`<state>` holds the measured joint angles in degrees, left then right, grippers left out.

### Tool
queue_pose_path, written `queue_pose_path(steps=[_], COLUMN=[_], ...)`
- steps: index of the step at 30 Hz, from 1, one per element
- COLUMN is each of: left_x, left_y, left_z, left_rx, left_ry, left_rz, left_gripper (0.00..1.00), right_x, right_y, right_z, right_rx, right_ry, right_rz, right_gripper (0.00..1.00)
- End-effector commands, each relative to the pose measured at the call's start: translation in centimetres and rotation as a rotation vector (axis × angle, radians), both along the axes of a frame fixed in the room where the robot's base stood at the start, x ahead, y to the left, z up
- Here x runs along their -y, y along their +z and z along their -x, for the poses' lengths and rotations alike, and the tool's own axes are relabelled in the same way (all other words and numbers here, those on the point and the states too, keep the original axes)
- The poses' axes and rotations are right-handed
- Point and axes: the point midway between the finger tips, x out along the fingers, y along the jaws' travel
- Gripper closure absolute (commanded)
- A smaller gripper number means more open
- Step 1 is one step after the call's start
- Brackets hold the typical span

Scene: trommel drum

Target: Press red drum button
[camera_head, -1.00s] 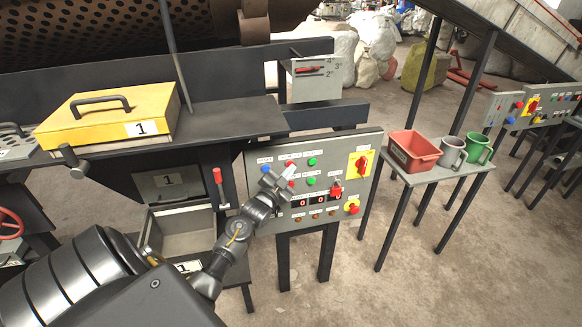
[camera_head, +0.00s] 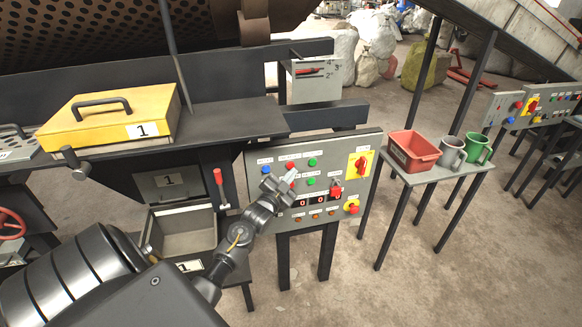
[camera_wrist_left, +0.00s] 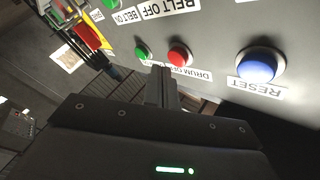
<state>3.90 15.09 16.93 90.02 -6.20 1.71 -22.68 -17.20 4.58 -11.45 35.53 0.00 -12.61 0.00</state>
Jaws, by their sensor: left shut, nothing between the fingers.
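The red drum button (camera_head: 290,165) is in the top row of the grey control panel (camera_head: 345,147), between a blue button (camera_head: 266,170) and a green one (camera_head: 312,162). My left gripper (camera_head: 291,175) is shut and empty in front of the panel, close to the red button. In the left wrist view the red button (camera_wrist_left: 180,54) has a partly hidden label starting "DRUM". The shut fingertips (camera_wrist_left: 161,70) appear just beside it, toward the green button (camera_wrist_left: 143,52). I cannot tell whether they touch. My right gripper is out of view.
The blue RESET button (camera_wrist_left: 257,64) is beside the red one. A red-handled lever (camera_head: 218,178) stands left of the panel. A side table (camera_head: 440,177) is at the right.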

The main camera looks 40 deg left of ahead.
Motion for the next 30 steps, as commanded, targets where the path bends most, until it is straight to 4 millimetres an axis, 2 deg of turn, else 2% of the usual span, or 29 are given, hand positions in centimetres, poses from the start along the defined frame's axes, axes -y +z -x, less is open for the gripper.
queue_pose_path(steps=[18,30], left_x=[3.9,4.1], left_y=[0.1,0.0], left_z=[2.8,2.8], left_rx=[-0.001,0.000], left_ry=[0.000,0.000], left_rz=[0.000,0.000], left_gripper=[1.00,1.00], right_x=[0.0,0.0], right_y=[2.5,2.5], right_z=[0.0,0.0], right_rx=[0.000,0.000], right_ry=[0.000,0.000], right_rz=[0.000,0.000], right_gripper=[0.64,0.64])
